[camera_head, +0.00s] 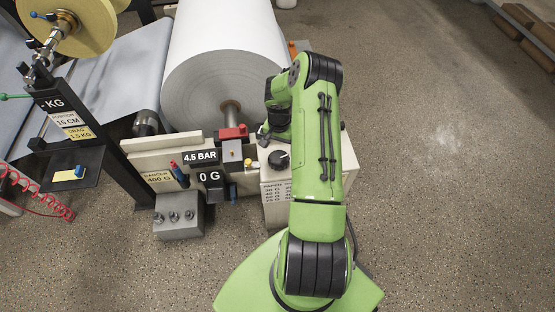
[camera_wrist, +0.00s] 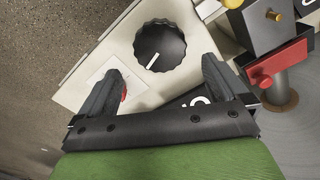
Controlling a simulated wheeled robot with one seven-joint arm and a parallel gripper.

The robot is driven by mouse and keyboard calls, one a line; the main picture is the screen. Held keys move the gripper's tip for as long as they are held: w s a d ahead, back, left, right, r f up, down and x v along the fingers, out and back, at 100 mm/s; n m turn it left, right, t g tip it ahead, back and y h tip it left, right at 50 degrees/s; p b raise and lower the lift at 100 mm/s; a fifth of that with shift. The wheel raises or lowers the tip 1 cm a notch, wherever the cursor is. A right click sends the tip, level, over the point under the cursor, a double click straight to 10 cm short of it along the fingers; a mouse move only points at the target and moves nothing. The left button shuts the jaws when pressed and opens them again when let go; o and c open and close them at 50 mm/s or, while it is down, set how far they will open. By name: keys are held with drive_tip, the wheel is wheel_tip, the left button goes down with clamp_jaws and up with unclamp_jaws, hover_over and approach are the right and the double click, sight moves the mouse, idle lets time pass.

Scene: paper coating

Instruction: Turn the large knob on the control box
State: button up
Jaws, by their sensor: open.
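The large knob (camera_wrist: 160,45) is black with a ridged rim and a white pointer line. It sits on the pale top of the control box (camera_wrist: 108,48) in the wrist view. The knob (camera_head: 279,159) also shows in the head view, just left of my green arm, on the white control box (camera_head: 274,205). My gripper (camera_wrist: 164,72) is open and empty. Its two dark fingers stand apart, with the knob beyond and between their tips in the wrist view. I cannot tell how high the fingers are above the knob. In the head view my arm hides the fingers.
A big white paper roll (camera_head: 222,75) stands behind the box. A red block (camera_head: 234,132) and a yellow button (camera_head: 248,163) lie left of the knob. A grey block with several sockets (camera_head: 178,222) is at the front left.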

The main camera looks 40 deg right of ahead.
sight(279, 158)
wheel_tip(279, 158, down, 7)
drive_tip(key=shift+f+b, duration=0.15)
drive_tip(key=shift+b, duration=0.6)
drive_tip(key=shift+c, duration=0.3)
drive_tip(key=c, duration=0.8)
drive_tip(key=shift+m, duration=0.3)
drive_tip(key=m, duration=0.9)
